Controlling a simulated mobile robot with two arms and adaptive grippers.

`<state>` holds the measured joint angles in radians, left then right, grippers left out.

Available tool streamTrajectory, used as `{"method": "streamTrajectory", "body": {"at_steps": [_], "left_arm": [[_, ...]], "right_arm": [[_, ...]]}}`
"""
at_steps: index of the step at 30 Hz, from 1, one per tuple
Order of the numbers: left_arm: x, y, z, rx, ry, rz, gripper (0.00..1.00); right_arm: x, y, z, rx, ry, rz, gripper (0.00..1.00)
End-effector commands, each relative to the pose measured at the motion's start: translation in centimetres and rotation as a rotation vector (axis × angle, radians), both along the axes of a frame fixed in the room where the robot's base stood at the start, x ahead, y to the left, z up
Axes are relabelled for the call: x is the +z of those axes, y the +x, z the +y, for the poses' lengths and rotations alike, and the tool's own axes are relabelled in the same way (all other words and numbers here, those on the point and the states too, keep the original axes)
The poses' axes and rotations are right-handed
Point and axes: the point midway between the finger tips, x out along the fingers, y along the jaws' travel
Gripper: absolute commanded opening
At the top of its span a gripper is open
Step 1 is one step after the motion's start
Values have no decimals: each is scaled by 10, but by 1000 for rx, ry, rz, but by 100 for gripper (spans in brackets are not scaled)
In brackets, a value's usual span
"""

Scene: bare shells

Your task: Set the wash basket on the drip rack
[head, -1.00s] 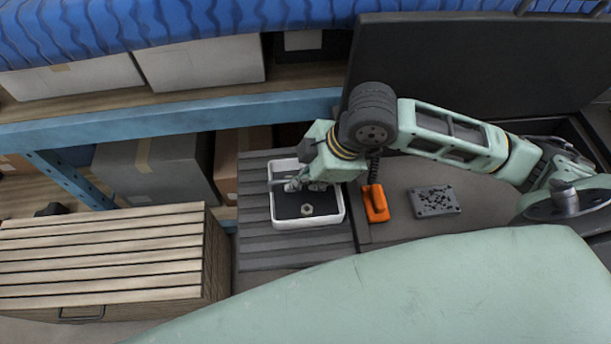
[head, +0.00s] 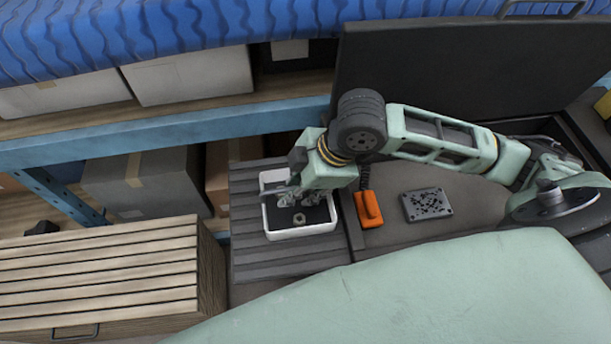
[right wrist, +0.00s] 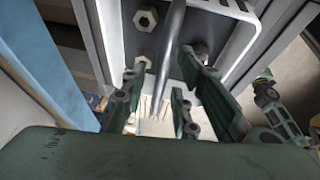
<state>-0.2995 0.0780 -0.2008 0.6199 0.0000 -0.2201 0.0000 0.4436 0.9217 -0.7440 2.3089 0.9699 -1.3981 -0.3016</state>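The wash basket (head: 301,232) is a shallow white-rimmed tray with a dark floor and hex nuts in it. It sits on a ribbed dark grey surface (head: 250,258), which looks like the drip rack, though I cannot be sure. My right gripper (head: 293,196) is over the basket, pointing down and hiding its back part. In the right wrist view, the fingers of my right gripper (right wrist: 165,72) are apart on either side of a grey metal bar (right wrist: 170,55), which looks like the basket's handle. Gaps show between bar and fingers. My left gripper is not in view.
An orange handheld item (head: 368,208) and a dark perforated plate (head: 427,204) lie right of the basket, before an upright dark lid (head: 430,75). A slatted wooden box (head: 95,275) stands at left. Blue shelving (head: 160,137) with boxes runs behind.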

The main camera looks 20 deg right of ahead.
Motion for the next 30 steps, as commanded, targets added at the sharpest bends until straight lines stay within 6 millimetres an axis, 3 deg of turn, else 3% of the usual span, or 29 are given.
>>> {"method": "streamTrajectory", "body": {"at_steps": [16,21,30], "left_arm": [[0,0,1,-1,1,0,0],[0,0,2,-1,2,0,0],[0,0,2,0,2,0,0]], "right_arm": [[94,-22,-35,-3,-3,-5,27],[105,-26,-38,-1,-1,-2,27],[106,-27,-38,-1,-1,0,27]]}}
